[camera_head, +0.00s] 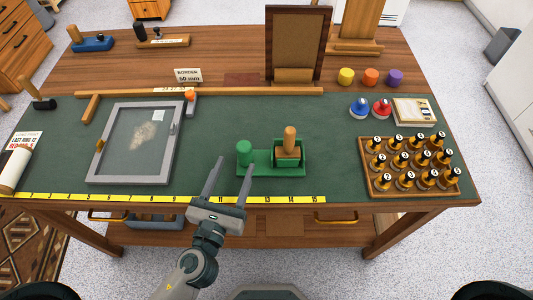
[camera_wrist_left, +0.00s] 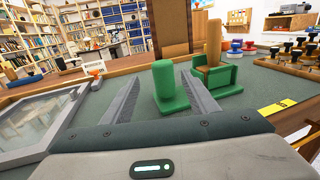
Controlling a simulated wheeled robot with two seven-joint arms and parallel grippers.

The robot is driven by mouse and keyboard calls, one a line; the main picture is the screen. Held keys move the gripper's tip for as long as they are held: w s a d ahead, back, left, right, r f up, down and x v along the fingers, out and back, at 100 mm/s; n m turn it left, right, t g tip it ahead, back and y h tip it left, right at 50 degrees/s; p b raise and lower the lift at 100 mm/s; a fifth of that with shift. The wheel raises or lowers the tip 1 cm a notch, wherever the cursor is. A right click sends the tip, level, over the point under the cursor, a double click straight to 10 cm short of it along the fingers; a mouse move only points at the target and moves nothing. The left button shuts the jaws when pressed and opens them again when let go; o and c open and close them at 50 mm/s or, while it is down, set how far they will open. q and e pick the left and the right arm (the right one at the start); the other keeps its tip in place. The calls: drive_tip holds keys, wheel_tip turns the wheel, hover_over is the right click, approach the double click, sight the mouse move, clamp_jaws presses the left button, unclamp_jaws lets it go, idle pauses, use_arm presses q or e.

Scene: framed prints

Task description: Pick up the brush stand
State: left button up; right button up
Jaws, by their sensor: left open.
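The brush stand (camera_head: 262,168) is green and stands upright near the table's front edge in the head view. It has a round green post (camera_head: 244,152) at its left and a square holder at its right with a wooden-handled brush (camera_head: 290,140) upright in it. My left gripper (camera_head: 234,163) is open and empty, just in front of the post and a little left of it. In the left wrist view the green post (camera_wrist_left: 168,85) shows between the two spread fingers, beyond them; I cannot tell any contact. My right gripper is not in view.
A grey-framed glass pane (camera_head: 136,142) lies to the left. A wooden tray of stamps (camera_head: 410,165) stands to the right. A yellow ruler strip (camera_head: 110,198) runs along the front edge. A tall wooden frame (camera_head: 297,42) stands behind. Green mat beside the stand is clear.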

sight(240, 155)
use_arm(q)
drive_tip(key=p+x, duration=0.1)
drive_tip(key=x, duration=0.4)
drive_tip(key=shift+w+d, duration=0.1)
drive_tip(key=shift+w, duration=0.15)
drive_tip(key=shift+w+d+p, duration=0.15)
drive_tip(key=shift+w+p, duration=0.15)
drive_tip(key=shift+w, duration=0.1)
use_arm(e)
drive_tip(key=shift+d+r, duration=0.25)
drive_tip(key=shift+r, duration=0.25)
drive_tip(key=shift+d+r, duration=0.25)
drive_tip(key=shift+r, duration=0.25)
use_arm(q)
drive_tip(key=shift+w, duration=0.15)
drive_tip(key=x, duration=0.2)
drive_tip(key=p+x, duration=0.1)
drive_tip(key=x, duration=0.1)
drive_tip(key=shift+d+r+p, duration=0.15)
drive_tip(key=shift+d+p, duration=0.15)
drive_tip(key=shift+w+d, duration=0.1)
drive_tip(key=shift+w, duration=0.25)
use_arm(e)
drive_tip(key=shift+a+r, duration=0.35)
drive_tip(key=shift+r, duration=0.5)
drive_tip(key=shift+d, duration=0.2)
